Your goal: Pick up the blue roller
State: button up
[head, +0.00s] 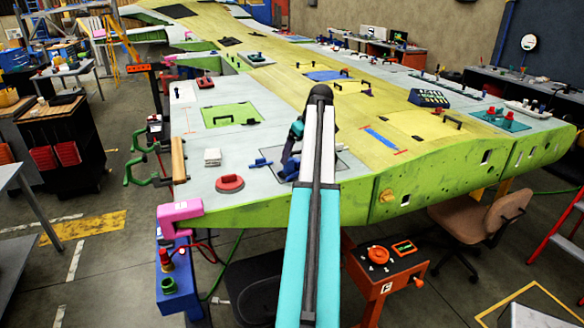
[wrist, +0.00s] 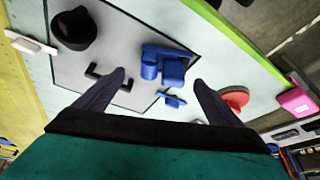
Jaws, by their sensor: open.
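A chunky blue piece with rounded parts (wrist: 165,66), likely the blue roller, lies on a grey panel in the wrist view. It lies just beyond and between the fingertips of my gripper (wrist: 159,78), apart from them as far as I can tell. My gripper is open and empty, pointing down at the panel. In the head view the blue piece (head: 289,169) shows beside my arm, which partly hides it and most of my gripper. A smaller blue piece (wrist: 172,98) lies close by; it also shows in the head view (head: 260,163).
A red disc (head: 229,183) and a white block (head: 212,157) lie left of the blue pieces. A black knob (wrist: 73,28) and a black handle (wrist: 105,77) stand on the panel. A pink clamp (head: 180,211) grips the wing's near corner.

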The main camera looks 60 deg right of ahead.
aim_at(293, 162)
jog(key=shift+w+f, duration=0.1)
jog(key=shift+f, duration=0.35)
jog(key=shift+w+p+x, duration=0.25)
jog(key=shift+p+x, duration=1.35)
jog(key=shift+x, duration=0.85)
jog(key=c, duration=1.4)
jog(key=shift+r, duration=0.1)
